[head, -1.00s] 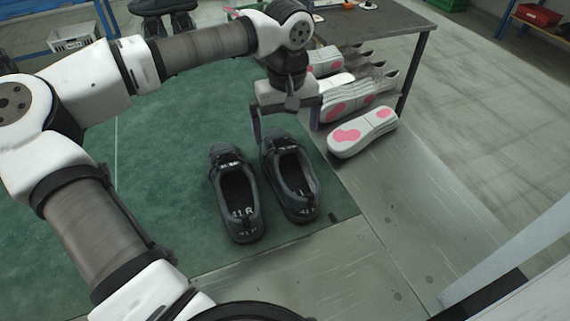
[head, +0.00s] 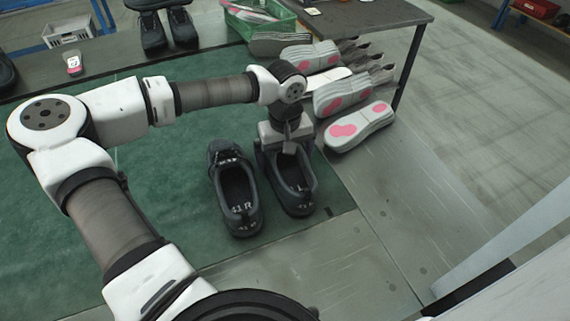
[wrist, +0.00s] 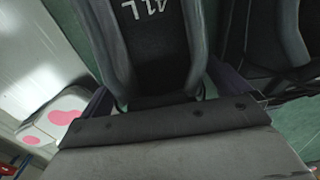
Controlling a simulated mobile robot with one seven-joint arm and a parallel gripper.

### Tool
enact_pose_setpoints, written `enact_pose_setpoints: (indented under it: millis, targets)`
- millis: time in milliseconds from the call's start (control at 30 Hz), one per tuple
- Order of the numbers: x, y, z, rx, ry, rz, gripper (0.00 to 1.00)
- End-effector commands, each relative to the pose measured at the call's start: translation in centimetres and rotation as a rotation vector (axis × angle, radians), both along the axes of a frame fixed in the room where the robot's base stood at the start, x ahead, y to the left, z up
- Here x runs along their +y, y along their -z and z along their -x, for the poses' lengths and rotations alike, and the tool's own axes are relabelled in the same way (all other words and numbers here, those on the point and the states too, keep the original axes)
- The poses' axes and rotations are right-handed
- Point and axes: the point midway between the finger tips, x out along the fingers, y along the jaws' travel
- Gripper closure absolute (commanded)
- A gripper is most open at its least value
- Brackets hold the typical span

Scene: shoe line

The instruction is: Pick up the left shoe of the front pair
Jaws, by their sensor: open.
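The front pair is two black shoes side by side on a green mat. The left shoe (head: 293,190), its insole marked L, is on the right side of the pair in the head view; the wrist view shows it close up (wrist: 155,45), its insole reading 41L. The other shoe (head: 235,190), marked 41 R, stands just to its left, and part of it shows at the right of the wrist view (wrist: 278,45). My gripper (head: 285,152) is low over the toe end of the left shoe. It is open, one finger on each side of the shoe; I cannot tell whether they touch it.
Several grey-white soles with pink patches (head: 360,128) lie right of the gripper. A green crate (head: 262,18) and another black pair (head: 165,25) are at the back. The green mat (head: 160,195) is bare left of the front pair. Grey table surface (head: 330,265) lies in front.

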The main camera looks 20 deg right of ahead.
Motion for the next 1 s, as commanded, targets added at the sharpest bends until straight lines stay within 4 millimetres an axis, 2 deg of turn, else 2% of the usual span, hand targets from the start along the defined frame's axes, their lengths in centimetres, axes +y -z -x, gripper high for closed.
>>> enact_pose_setpoints:
  millis: [67, 467, 767, 867, 1000]
  targets:
    - [0.0, 0.0, 0.0, 0.0, 0.0, 0.0, 0.0]
    - [0.0, -0.1, 0.0, -0.001, 0.001, 0.001, 0.5]
    - [0.0, -0.4, 0.0, -0.002, 0.0, 0.001, 0.5]
    - [0.0, -1.0, -0.1, -0.003, 0.0, 0.001, 0.5]
    - [0.0, -2.9, -0.1, -0.005, 0.001, 0.001, 0.5]
